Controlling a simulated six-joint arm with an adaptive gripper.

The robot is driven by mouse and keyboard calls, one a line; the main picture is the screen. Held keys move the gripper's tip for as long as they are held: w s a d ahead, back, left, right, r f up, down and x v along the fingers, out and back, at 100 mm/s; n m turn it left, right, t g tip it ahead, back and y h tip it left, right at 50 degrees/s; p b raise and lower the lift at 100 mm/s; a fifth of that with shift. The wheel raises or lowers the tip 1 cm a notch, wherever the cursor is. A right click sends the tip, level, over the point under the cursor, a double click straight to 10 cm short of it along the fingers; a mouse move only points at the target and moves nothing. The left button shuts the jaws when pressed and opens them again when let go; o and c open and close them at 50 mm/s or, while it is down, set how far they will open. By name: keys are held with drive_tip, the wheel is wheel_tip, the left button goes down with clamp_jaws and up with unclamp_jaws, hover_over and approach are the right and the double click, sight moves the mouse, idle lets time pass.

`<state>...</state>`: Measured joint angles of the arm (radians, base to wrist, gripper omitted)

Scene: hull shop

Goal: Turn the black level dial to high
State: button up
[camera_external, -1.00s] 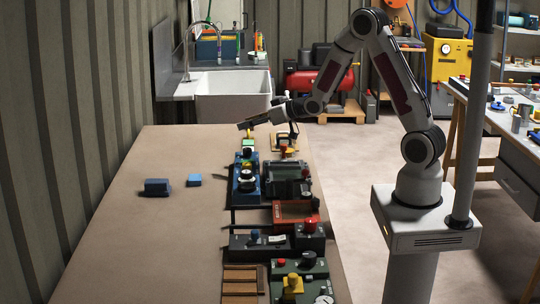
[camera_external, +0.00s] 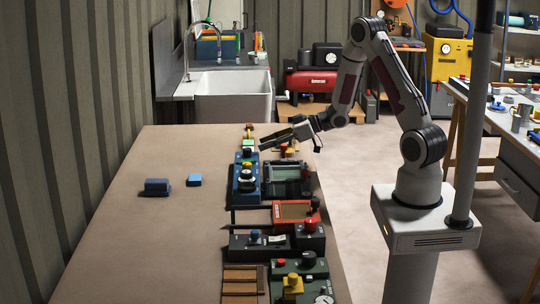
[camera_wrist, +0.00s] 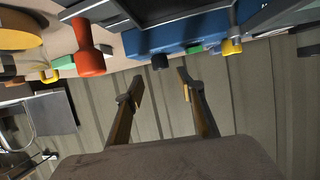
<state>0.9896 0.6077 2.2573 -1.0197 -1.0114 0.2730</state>
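My gripper (camera_external: 270,142) is open and empty above the far end of the row of control boxes; its two fingers stand apart in the wrist view (camera_wrist: 158,86). A blue control box (camera_external: 238,196) with black dials (camera_external: 246,175) on top lies just below and nearer the camera. A blue housing (camera_wrist: 190,30) with a small black knob (camera_wrist: 160,61) shows at the top of the wrist view. Another black knob (camera_external: 308,257) sits on a green box at the near end. Labels are too small to read, so I cannot tell which is the level dial or its setting.
A red knob (camera_wrist: 89,55) shows left of the fingers in the wrist view. A dark box (camera_external: 290,180), an orange-red box (camera_external: 294,211) and a dark box with a red button (camera_external: 310,226) crowd the bench.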

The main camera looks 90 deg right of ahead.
sight(248, 149)
drive_tip(key=shift+r, duration=0.1)
drive_tip(key=shift+w, duration=0.2)
drive_tip(key=shift+x, duration=3.8)
clamp_jaws()
